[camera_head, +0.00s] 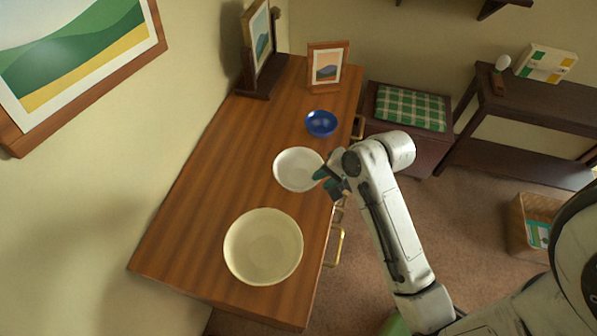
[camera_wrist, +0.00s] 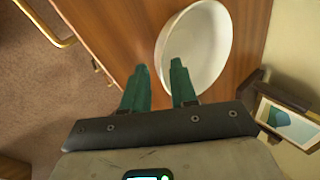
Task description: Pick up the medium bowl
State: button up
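The medium bowl is white (camera_head: 293,168) and stands upright on the wooden cabinet top (camera_head: 215,160), between a larger cream bowl (camera_head: 262,247) and a smaller blue bowl (camera_head: 321,123). My gripper (camera_head: 326,180) is at the right rim of the white bowl. In the wrist view, the green fingers of my gripper (camera_wrist: 160,66) are apart with a clear gap. The right finger overlaps the inside of the white bowl (camera_wrist: 205,45); the left finger shows outside its rim. I cannot tell whether either finger touches the bowl.
A small framed picture (camera_head: 327,68) and a larger frame (camera_head: 262,45) stand at the cabinet's far end. Brass handles (camera_head: 337,247) stick out on its right side. A chest with a green checked cushion (camera_head: 410,108) stands beyond. The cabinet top left of the bowls is clear.

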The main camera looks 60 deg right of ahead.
aim_at(299, 173)
jog(key=x, duration=0.4)
jog(key=shift+d, duration=0.25)
grip_shut()
